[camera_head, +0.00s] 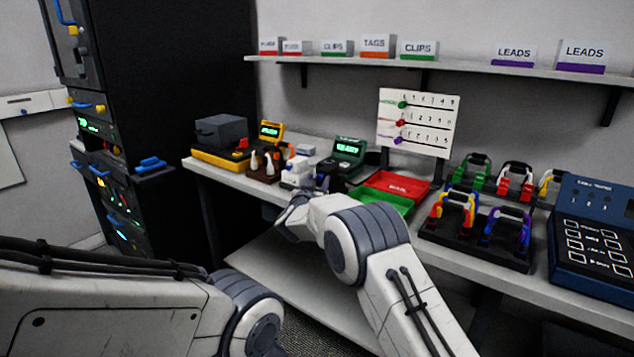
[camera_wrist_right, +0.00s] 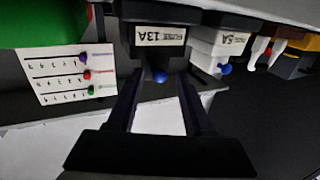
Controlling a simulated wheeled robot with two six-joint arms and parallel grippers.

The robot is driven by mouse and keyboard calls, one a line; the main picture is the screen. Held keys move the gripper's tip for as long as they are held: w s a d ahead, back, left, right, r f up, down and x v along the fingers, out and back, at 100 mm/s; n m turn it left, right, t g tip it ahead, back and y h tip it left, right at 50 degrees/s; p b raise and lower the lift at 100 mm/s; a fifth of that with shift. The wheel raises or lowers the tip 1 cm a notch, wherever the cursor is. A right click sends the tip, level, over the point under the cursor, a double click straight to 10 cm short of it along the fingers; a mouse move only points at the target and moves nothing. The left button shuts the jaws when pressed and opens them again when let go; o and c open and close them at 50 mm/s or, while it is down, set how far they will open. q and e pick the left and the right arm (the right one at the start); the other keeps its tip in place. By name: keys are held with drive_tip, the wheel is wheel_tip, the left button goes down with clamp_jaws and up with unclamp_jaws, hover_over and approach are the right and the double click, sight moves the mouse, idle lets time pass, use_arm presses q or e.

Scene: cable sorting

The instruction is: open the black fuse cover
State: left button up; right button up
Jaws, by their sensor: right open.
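The black fuse cover (camera_wrist_right: 160,52) has a white label reading 13A and a blue knob (camera_wrist_right: 160,76). It appears upside down in the right wrist view and looks shut. My right gripper (camera_wrist_right: 160,82) is open, its two dark fingers on either side of the knob, with nothing visibly clamped. I cannot tell whether they touch it. In the head view my right arm reaches the table's front edge near the fuse units, and its fingers are not clear there. My left arm shows at the lower left; its gripper is out of view.
A white fuse unit (camera_wrist_right: 217,48) labelled 5A, also with a blue knob, stands beside the black one. Red (camera_head: 396,184) and green (camera_head: 383,200) trays lie to the right. A marked card (camera_head: 418,122) stands behind, below the wall shelf (camera_head: 450,65).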

clamp_jaws()
idle(1.4)
